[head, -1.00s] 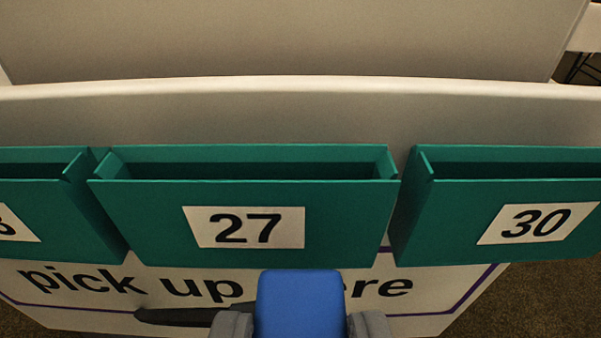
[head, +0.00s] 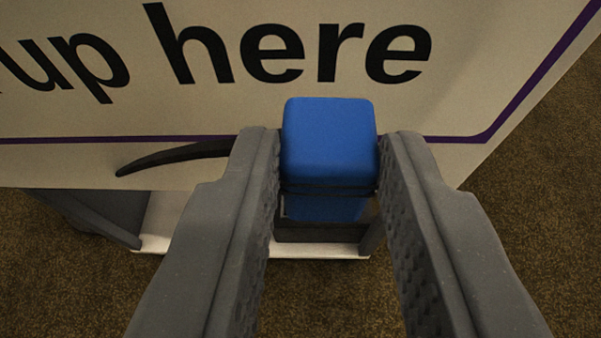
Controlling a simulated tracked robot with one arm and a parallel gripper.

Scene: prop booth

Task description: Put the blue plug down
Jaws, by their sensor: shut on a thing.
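The blue plug (head: 328,140) is a rounded blue block with a dark band around its lower part, in the middle of the head view. My gripper (head: 327,165) is shut on it, with one grey finger on each side. The plug is held in front of the lower part of a white sign panel. Its lower end is partly hidden by shadow and dark parts below, and I cannot tell whether it touches anything there.
The white panel (head: 350,105) has the words "up here" and a purple border line. A black curved piece (head: 175,157) sticks out left of the plug. Below are a white strip (head: 160,225) and dark supports. Brown carpet (head: 530,230) is open at the right.

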